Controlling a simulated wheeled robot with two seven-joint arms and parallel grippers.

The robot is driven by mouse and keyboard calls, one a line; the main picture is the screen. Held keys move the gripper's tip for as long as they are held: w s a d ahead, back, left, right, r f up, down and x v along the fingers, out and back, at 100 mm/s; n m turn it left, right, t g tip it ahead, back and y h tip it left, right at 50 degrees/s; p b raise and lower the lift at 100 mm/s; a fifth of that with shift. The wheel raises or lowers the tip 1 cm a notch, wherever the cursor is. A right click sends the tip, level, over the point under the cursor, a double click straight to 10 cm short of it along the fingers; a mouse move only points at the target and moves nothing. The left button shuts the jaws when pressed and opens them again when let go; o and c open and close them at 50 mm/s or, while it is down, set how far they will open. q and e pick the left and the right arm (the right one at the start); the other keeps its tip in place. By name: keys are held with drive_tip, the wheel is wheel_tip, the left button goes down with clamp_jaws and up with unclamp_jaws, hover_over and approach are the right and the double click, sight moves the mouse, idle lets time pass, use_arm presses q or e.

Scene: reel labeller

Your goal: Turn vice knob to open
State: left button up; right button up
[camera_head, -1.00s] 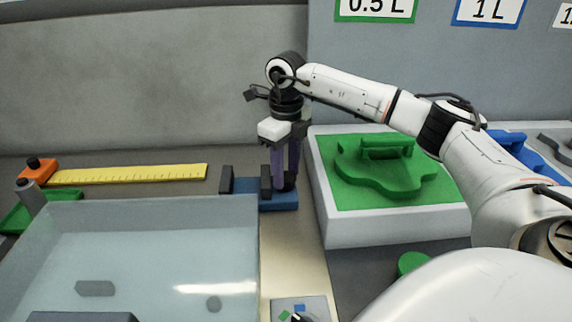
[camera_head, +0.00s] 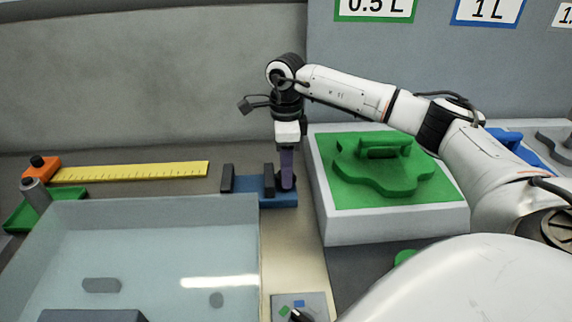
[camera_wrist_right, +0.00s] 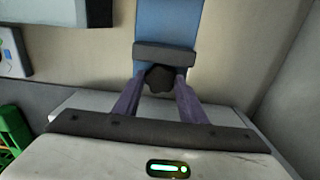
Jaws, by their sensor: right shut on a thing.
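The vice has a blue base (camera_head: 245,186) with two dark upright jaws (camera_head: 227,178), set apart with a gap between them. Its dark knob (camera_head: 288,179) is at the right end. My right gripper (camera_head: 287,182) points down at the knob, and its purple fingers are closed around it. In the right wrist view the black knob (camera_wrist_right: 159,79) sits between the two purple finger tips, beside the near dark jaw (camera_wrist_right: 164,54) and the blue base (camera_wrist_right: 167,22). My left gripper is not in view.
A clear-walled bin (camera_head: 150,208) stands in front of the vice. A white box with a green shaped insert (camera_head: 400,205) is close on the right. A yellow ruler (camera_head: 130,173) lies to the left, and a small panel with a dial (camera_head: 303,303) is at the front.

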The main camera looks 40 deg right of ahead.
drive_tip(key=shift+r, duration=0.1)
idle(0.4)
drive_tip(key=o, duration=0.8)
wheel_tip(320, 180, up, 10)
drive_tip(key=shift+r+b, duration=0.15)
drive_tip(key=shift+b, duration=0.15)
